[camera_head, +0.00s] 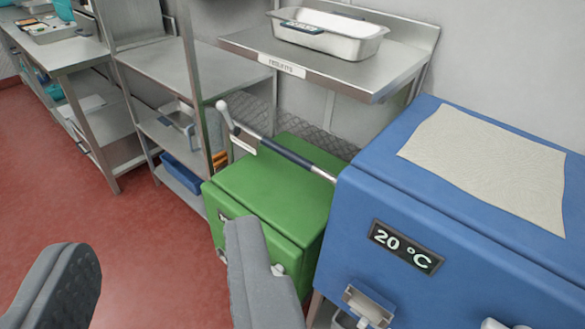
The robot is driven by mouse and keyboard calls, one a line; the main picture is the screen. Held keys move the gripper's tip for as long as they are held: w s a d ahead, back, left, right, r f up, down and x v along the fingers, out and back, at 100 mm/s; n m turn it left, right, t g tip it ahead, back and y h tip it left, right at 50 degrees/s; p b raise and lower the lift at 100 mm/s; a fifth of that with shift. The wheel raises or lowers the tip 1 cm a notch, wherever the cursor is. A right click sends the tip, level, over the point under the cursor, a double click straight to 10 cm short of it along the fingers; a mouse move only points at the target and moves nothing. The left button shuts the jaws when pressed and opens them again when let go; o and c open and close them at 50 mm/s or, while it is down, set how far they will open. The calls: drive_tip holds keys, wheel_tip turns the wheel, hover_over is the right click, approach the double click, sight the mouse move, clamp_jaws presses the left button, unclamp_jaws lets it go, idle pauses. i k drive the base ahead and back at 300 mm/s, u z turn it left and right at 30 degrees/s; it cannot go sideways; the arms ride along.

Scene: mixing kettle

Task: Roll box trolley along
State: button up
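My gripper (158,240) is open, its two grey fingers wide apart at the lower left with only red floor between them. A green box (270,190) stands in the middle, left of a blue unit, and may be the box trolley; I see no wheels on it. A bar handle (285,152) with a dark grip and a pale knob at its left end runs above the green box. My right finger overlaps the lower front of the green box in the picture, hiding part of it. I cannot tell whether they touch.
The blue unit (350,225) with a 20 °C display (405,247) and a beige cloth (490,160) fills the right. A wall shelf (370,78) holds a metal tray (330,38). Steel shelving (185,70) stands at the back left. Red floor (50,190) is clear at the left.

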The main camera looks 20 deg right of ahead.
sight(289, 182)
drive_tip(key=z, duration=0.5)
drive_tip(key=i, duration=1.35)
drive_tip(key=u, duration=0.6)
